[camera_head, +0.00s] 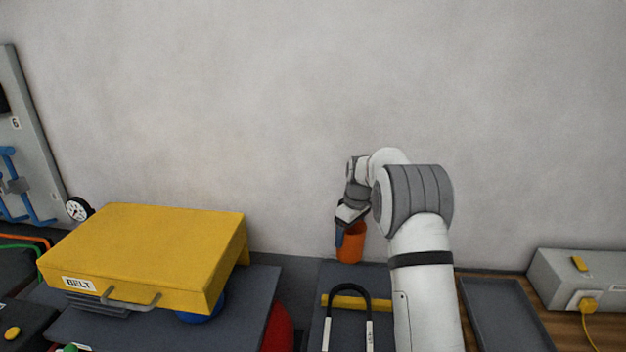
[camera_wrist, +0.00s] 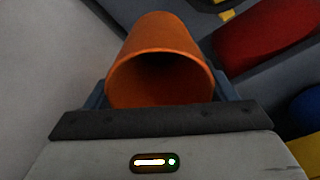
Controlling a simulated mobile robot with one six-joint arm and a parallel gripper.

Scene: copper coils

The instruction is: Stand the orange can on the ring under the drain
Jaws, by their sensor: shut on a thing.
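The orange can (camera_head: 351,246) is upright or nearly so in the head view, close to the back wall, above the far end of a dark grey mat. Whether its base touches the mat cannot be told. My gripper (camera_head: 344,232) is shut on the can from the upper left. In the wrist view, the can's open mouth (camera_wrist: 160,80) faces the camera, and the blue-grey fingers of my gripper (camera_wrist: 160,92) show on both sides of it. I cannot make out a ring or a drain in either view; my arm hides part of the mat.
A yellow box labelled BELT (camera_head: 150,250) stands left, with a blue round thing (camera_head: 203,308) under it and a red thing (camera_head: 279,330) beside it. A black U-shaped loop (camera_head: 348,291) and a yellow bar (camera_head: 375,304) lie nearer. A grey tray (camera_head: 500,315) is right.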

